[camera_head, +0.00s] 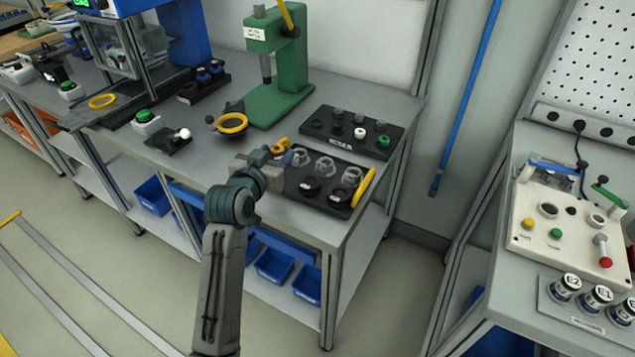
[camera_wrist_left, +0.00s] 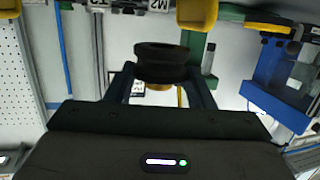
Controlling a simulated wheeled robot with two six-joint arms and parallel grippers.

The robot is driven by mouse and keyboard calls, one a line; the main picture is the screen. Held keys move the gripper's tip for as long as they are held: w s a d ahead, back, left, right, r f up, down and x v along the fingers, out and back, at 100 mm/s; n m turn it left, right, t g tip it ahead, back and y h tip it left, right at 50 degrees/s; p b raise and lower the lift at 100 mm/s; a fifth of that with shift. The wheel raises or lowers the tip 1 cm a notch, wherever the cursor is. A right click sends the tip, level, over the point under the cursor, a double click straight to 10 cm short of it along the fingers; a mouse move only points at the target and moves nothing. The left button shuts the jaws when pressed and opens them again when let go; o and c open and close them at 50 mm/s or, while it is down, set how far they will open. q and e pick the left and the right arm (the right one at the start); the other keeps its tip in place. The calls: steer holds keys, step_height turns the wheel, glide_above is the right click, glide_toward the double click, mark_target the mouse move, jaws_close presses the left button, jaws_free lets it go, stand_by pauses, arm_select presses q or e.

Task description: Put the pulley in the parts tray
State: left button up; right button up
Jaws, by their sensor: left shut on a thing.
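My left gripper (camera_head: 283,153) is at the left end of a black tray with yellow handles (camera_head: 333,209), which looks like the parts tray. In the left wrist view my left gripper (camera_wrist_left: 162,82) is shut on a dark round grooved piece, the pulley (camera_wrist_left: 162,58), between its two fingers. In the head view I cannot make out the pulley at the gripper. The tray holds several grey and black round parts, and its left end is partly hidden by my gripper. My right gripper is not in view.
A second black tray (camera_head: 313,128) with small knobs lies behind. A green press (camera_head: 292,85) stands at the back. A yellow-ringed part (camera_head: 232,124) and a green button box (camera_head: 146,122) are to the left. The grey bench top (camera_head: 200,168) has free room at its front.

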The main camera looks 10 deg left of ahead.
mark_target(277, 146)
arm_select(q)
steer(key=shift+w+r, duration=1.05)
steer(key=shift+w, duration=0.2)
step_height(277, 146, down, 10)
steer(key=shift+r, duration=0.2)
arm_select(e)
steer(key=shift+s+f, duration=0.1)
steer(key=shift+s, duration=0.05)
arm_select(q)
steer(key=shift+f, duration=0.15)
steer(key=o, duration=0.8)
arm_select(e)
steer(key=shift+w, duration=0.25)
